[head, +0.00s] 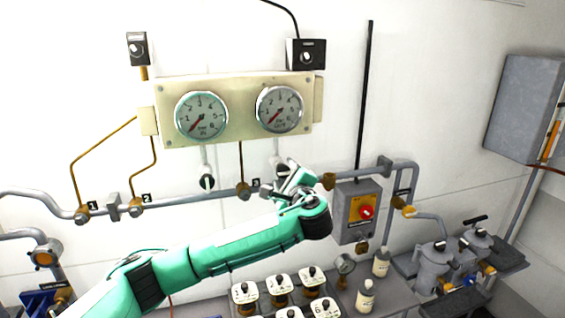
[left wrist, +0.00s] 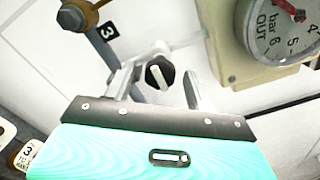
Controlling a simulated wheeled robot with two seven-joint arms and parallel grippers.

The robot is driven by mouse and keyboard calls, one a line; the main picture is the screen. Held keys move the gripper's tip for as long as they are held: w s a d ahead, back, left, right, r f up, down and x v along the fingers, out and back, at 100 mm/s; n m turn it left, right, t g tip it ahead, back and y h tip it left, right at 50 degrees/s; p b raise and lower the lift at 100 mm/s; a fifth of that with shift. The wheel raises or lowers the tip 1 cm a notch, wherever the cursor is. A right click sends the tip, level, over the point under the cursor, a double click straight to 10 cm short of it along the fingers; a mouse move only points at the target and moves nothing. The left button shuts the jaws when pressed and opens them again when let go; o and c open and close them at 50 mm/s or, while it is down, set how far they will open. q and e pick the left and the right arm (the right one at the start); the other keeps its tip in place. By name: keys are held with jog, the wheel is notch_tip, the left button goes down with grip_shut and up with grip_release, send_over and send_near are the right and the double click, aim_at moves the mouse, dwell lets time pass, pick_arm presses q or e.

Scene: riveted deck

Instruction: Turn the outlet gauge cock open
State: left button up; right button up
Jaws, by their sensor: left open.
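The outlet gauge cock is a small black knob with a white bar; in the left wrist view the knob (left wrist: 158,72) sits on a pale stem near the outlet gauge (left wrist: 283,28), marked OUT. In the head view my gripper mostly hides the cock below the right-hand gauge (head: 279,109). My left gripper (head: 290,178) is in front of it. In the left wrist view its open fingers (left wrist: 162,84) stand on either side of the knob; I cannot tell whether they touch it. My right gripper is not in view.
A similar black cock (head: 207,182) hangs under the left-hand gauge (head: 201,115). A grey pipe (head: 180,204) with brass fittings runs behind my arm. A grey box with a red knob (head: 366,212) is at right. Several white-topped switches (head: 279,283) and bottles stand below.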

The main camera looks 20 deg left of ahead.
pick_arm(q)
jog(key=shift+p+x, duration=0.4)
jog(key=shift+x, duration=0.9)
jog(key=shift+c, duration=0.5)
jog(key=c, duration=0.9)
jog(key=shift+f+n+b, duration=0.25)
jog(key=shift+n+b, duration=0.05)
jog(key=shift+b, duration=0.4)
jog(key=n+b, duration=0.2)
jog(key=b, duration=0.1)
jog(key=n+b, duration=0.2)
jog(key=b, duration=0.2)
jog(key=n+b, duration=0.2)
jog(key=b, duration=0.1)
jog(key=shift+d+f, duration=0.1)
jog(key=shift+f, duration=0.25)
jog(key=n+b, duration=0.7)
jog(key=b, duration=0.1)
jog(key=shift+r+n, duration=0.1)
jog(key=shift+n, duration=0.2)
jog(key=shift+r+n+b, duration=0.15)
jog(key=shift+n+b, duration=1.35)
jog(key=shift+n, duration=0.4)
